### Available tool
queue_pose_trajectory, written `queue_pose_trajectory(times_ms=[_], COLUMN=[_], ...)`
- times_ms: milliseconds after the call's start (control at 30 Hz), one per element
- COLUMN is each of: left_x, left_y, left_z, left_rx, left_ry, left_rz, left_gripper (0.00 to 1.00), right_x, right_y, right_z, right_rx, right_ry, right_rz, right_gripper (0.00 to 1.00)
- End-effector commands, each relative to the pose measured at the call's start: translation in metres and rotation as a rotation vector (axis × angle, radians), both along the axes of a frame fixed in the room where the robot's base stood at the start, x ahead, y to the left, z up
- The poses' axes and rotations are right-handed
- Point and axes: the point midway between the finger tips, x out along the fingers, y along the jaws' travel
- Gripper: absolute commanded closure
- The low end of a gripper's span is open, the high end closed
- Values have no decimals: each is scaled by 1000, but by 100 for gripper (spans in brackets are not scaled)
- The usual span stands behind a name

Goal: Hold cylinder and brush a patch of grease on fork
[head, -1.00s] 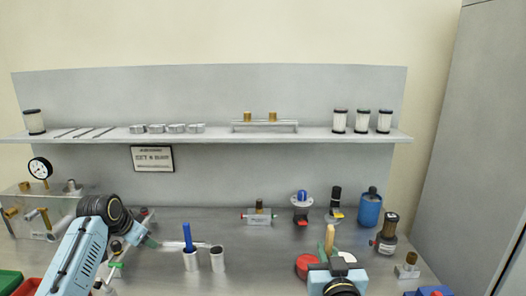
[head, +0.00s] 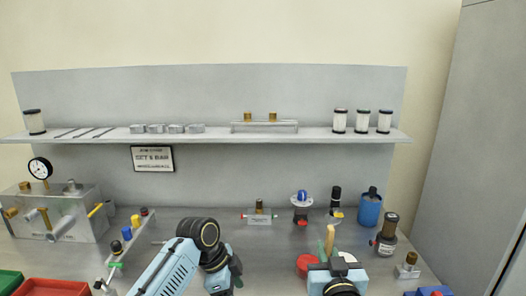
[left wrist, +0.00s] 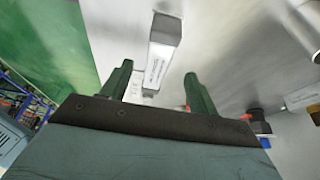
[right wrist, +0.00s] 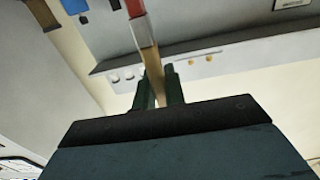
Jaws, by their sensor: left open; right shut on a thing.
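My right gripper (right wrist: 160,85) is shut on a brush's wooden handle (right wrist: 151,62); the brush also stands upright above that gripper in the head view (head: 330,240). Its far end looks reddish in the right wrist view. My left gripper (left wrist: 158,90) is open and empty. Ahead of it, in the left wrist view, is a long grey metal block with a printed label (left wrist: 164,42); I cannot tell whether it is the cylinder. The fork and a grease patch cannot be made out. In the head view my left arm hides part of the bench's middle left.
A round red object (head: 306,264) lies beside the right gripper. A shelf (head: 215,136) spans the back.

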Motion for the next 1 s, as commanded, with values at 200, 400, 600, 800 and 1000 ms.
queue_pose_trajectory(times_ms=[200, 400, 600, 800, 1000], left_x=[-1, 1, 2, 2, 2], left_y=[-12, -21, -26, -27, -27], left_z=[-31, -54, -67, -71, -70], left_rx=[1, 2, 2, 2, 1], left_ry=[4, 1, 0, -2, -1], left_rz=[1, 2, 3, 3, 3], left_gripper=[40, 40, 40, 40, 40], right_x=[0, 0, 0, 0, 0], right_y=[0, 0, 0, 0, 0], right_z=[0, 0, 0, 0, 0], right_rx=[0, 0, 0, 0, 0], right_ry=[0, 0, 0, 0, 0], right_rz=[0, 0, 0, 0, 0], right_gripper=[100, 100, 100, 100, 100])
